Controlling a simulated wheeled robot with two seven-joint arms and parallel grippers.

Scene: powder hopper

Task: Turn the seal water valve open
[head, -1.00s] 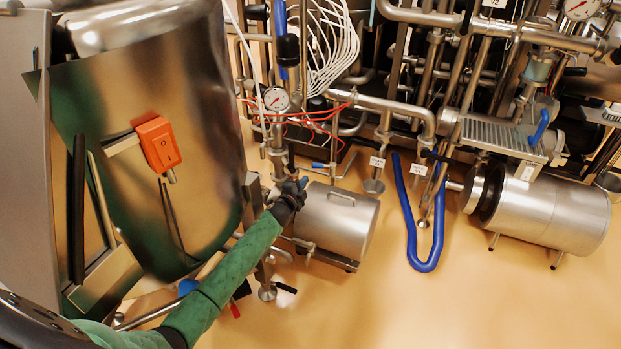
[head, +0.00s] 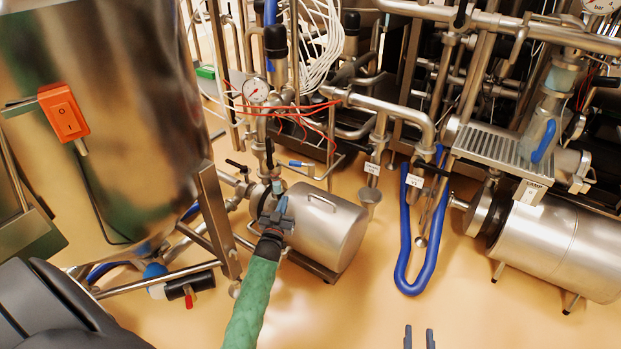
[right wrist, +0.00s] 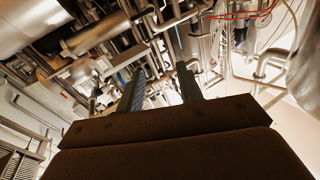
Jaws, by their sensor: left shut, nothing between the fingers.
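No label naming the seal water valve is readable. A small valve with a blue lever (head: 300,163) sits on thin pipework just behind the steel pump motor (head: 328,228). My left gripper (head: 280,202), on the green-sleeved arm, is shut and empty at the left end of the motor, in front of and below the blue lever. Whether it touches anything there is unclear. A black-handled valve (head: 269,155) stands on the pipe just behind the gripper. My right gripper (head: 418,337) is open and empty at the bottom edge; its separated fingers also show in the right wrist view (right wrist: 160,85).
A large steel hopper (head: 140,120) with an orange switch box (head: 64,112) stands at the left. A blue hose (head: 405,245) hangs in a loop right of the motor. Dense pipes fill the back. A larger pump (head: 560,240) stands at the right. The front floor is clear.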

